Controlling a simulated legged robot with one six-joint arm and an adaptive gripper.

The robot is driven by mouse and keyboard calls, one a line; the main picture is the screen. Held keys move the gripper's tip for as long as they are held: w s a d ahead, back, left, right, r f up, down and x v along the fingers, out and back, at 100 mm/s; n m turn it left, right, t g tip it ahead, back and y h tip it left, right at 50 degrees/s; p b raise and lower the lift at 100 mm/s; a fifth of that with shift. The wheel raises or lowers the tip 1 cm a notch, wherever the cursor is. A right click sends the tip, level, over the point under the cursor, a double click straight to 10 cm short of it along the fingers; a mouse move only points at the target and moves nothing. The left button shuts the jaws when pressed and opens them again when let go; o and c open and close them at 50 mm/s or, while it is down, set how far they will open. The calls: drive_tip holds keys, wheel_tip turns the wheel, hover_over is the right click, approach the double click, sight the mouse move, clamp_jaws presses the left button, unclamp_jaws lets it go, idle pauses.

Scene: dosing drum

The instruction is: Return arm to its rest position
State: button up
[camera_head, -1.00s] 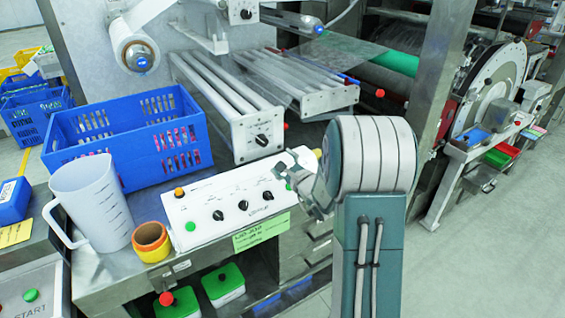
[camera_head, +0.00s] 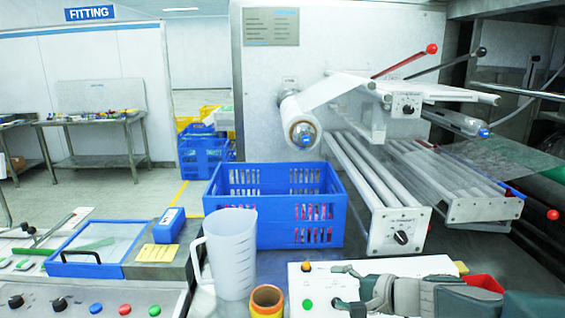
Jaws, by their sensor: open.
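My arm lies low across the bottom right of the head view. My gripper (camera_head: 342,287) points left with its jaws open and nothing between them. In the picture it overlaps the white control box (camera_head: 318,280) with an orange and a green button, hiding most of its right side. I cannot tell how far above the box it is. The tape roll (camera_head: 266,299) and the clear measuring jug (camera_head: 231,254) stand to the left of my gripper, apart from it.
A blue crate (camera_head: 272,229) sits behind the jug. Metal roller bars (camera_head: 378,190) stand behind my arm. A panel with several buttons (camera_head: 75,303) and a blue-framed tray (camera_head: 105,245) lie at left. Open floor (camera_head: 105,194) shows beyond.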

drive_tip(key=s+a+n+g+h, duration=0.2)
drive_tip(key=s+n+g+h, duration=0.3)
drive_tip(key=s, duration=0.6)
drive_tip(key=s+d+n+t+h, duration=0.2)
drive_tip(key=s+d+n+h, duration=0.3)
drive_tip(key=s, duration=0.3)
drive_tip(key=shift+s+d+n, duration=0.25)
drive_tip(key=shift+d+n, duration=0.25)
drive_tip(key=shift+d, duration=0.05)
